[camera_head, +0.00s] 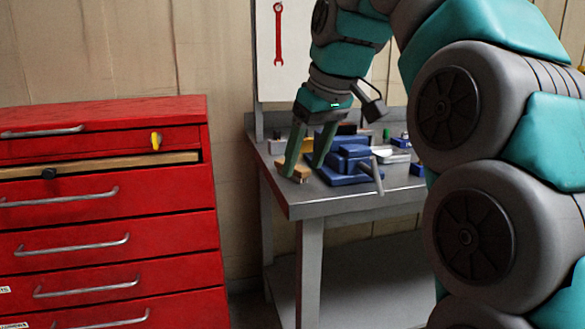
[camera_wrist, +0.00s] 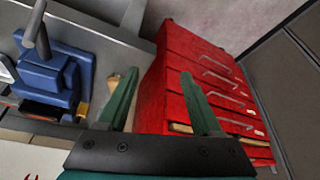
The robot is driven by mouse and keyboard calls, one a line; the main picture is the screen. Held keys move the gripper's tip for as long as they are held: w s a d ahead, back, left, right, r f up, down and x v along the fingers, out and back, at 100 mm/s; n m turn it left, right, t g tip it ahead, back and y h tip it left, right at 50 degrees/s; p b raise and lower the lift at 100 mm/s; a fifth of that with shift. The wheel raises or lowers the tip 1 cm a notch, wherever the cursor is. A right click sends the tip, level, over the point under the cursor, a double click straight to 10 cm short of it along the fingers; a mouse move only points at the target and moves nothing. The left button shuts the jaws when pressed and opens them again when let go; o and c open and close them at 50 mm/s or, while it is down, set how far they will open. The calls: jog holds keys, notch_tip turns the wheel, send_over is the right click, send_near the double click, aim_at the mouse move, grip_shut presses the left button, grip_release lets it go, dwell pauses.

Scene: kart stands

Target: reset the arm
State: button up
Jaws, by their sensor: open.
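My gripper (camera_head: 304,170) hangs from my teal and grey arm, pointing down at the left end of the grey workbench (camera_head: 310,207) in the head view. Its two green fingers are apart. In the wrist view my gripper (camera_wrist: 162,92) shows nothing between the fingertips except part of the red cabinet and background. A small yellow-tan piece (camera_head: 296,170) is right by the fingertips in the head view. In the wrist view a tan piece (camera_wrist: 112,84) lies beside the left finger. I cannot tell whether the fingers touch it.
A blue vise (camera_head: 349,163) with a grey handle stands on the bench just right of my gripper. Several small items lie behind it. A red drawer cabinet (camera_head: 90,235) stands left, with one drawer slightly open. A red wrench (camera_head: 278,35) shows on the white wall panel.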

jog(key=s+d+f+m+g+h, duration=0.1)
jog(key=s+d+f, duration=0.3)
jog(key=s+f, duration=0.6)
jog(key=s+d+f+m+g+h, duration=0.1)
jog(key=s+d+f+m, duration=0.3)
jog(key=s+f, duration=0.5)
jog(key=s+d+f+m+g, duration=0.2)
jog(key=s+f, duration=0.8)
jog(key=f, duration=0.5)
jog(key=d+g, duration=0.1)
jog(key=d, duration=0.1)
jog(key=shift+s+d+f+m+h, duration=0.3)
jog(key=shift+d+f+h, duration=0.05)
jog(key=shift+d+h, duration=0.05)
